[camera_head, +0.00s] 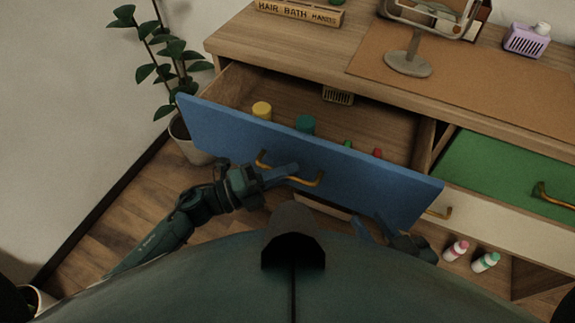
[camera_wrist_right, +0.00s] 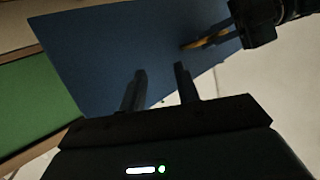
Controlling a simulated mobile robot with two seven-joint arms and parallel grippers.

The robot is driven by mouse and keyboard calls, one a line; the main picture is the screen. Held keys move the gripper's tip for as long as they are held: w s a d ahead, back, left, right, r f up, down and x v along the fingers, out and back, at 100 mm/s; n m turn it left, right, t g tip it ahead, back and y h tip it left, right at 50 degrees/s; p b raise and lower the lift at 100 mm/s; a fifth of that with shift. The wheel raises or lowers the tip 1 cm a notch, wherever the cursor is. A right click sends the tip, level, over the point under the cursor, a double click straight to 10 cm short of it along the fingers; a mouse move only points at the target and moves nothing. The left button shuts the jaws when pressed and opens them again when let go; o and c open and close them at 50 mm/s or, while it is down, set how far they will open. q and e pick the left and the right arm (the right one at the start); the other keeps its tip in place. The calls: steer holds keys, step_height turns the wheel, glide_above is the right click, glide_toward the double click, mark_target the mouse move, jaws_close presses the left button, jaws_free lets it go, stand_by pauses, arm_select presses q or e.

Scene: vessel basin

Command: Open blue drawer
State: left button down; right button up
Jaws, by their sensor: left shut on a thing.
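The blue drawer (camera_head: 352,184) stands pulled out from the wooden cabinet, with its inside in view in the head view. Its blue front (camera_wrist_right: 100,50) also shows in the right wrist view. My left gripper (camera_head: 294,169) is shut on the drawer's brass handle (camera_head: 312,184); the handle shows in the right wrist view too (camera_wrist_right: 192,44). My right gripper (camera_head: 374,229) is in front of the lower right part of the drawer front. In the right wrist view its two fingers (camera_wrist_right: 160,84) are apart, with nothing between them.
The drawer holds a yellow-lidded jar (camera_head: 262,110), a teal jar (camera_head: 305,124) and smaller items. A plant (camera_head: 170,60) stands left of the cabinet.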

arm_select(q)
steer(key=shift+s+a, duration=0.25)
steer(key=shift+s, duration=0.2)
steer(key=shift+s+a, duration=0.2)
steer(key=shift+s, duration=0.25)
steer(key=shift+s+a, duration=0.25)
steer(key=shift+s, duration=0.25)
arm_select(e)
steer(key=shift+a+f, duration=0.1)
steer(key=shift+f, duration=0.05)
arm_select(q)
steer(key=c, duration=1.5)
jaws_free()
arm_select(e)
steer(key=shift+s, duration=0.1)
arm_select(q)
steer(key=v, duration=1.3)
arm_select(e)
steer(key=shift+s+r, duration=0.15)
steer(key=shift+r, duration=0.05)
arm_select(q)
steer(key=shift+a, duration=0.1)
arm_select(e)
steer(key=shift+f, duration=0.1)
